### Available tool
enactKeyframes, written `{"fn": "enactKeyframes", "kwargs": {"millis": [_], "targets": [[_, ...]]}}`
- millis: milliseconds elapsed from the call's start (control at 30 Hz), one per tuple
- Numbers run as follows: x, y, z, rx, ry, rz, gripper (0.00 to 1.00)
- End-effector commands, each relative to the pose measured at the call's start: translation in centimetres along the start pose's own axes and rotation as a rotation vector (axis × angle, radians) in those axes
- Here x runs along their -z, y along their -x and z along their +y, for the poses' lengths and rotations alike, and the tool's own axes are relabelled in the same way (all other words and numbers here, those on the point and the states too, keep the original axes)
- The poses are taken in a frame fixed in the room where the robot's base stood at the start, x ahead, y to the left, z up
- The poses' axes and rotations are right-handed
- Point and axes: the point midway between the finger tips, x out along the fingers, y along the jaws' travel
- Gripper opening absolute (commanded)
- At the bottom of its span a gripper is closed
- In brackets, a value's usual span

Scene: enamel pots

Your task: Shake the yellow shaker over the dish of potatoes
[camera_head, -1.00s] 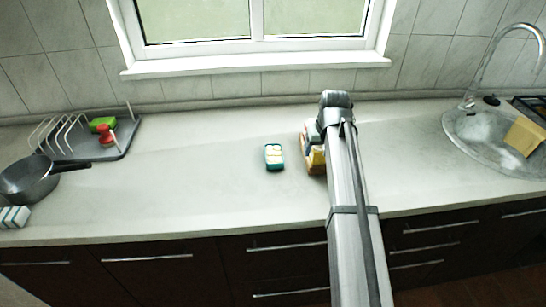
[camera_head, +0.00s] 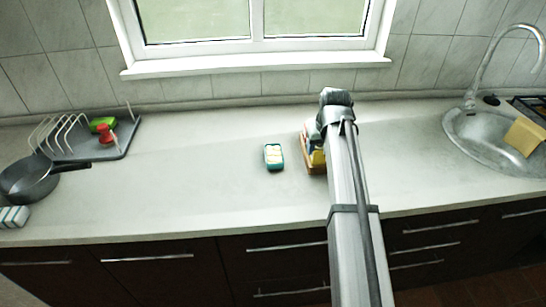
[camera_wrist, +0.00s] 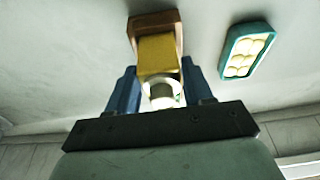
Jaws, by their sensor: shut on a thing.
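The yellow shaker (camera_wrist: 157,52) is between the blue fingers of my gripper (camera_wrist: 158,72) in the wrist view, and the gripper is shut on it. Its pale grey end points toward the wrist. In the head view, the shaker (camera_head: 318,157) shows as a small yellow patch, partly hidden by my arm. The dish of potatoes (camera_wrist: 224,63) is teal, with several pale yellow potatoes, to the right of the shaker in the wrist view. In the head view the dish (camera_head: 266,165) sits on the counter left of my gripper, apart from it.
A brown wooden holder (camera_wrist: 144,23) lies just beyond the shaker; it also shows in the head view (camera_head: 315,171). A dark pan (camera_head: 28,180) and a dish rack (camera_head: 122,148) stand at the left. The sink (camera_head: 465,140) is at the right. Counter around the dish is clear.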

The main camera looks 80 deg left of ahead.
Motion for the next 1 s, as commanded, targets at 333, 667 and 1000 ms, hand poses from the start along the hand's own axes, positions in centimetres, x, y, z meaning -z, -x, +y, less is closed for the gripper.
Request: {"fn": "enactKeyframes", "kwargs": {"millis": [333,667,1000], "targets": [[0.5,1.4,0.0,0.000,0.000,0.000,0.27],[0.9,2.7,0.0,0.000,0.000,0.000,0.27],[1.2,3.8,0.0,0.000,0.000,0.000,0.27]]}}
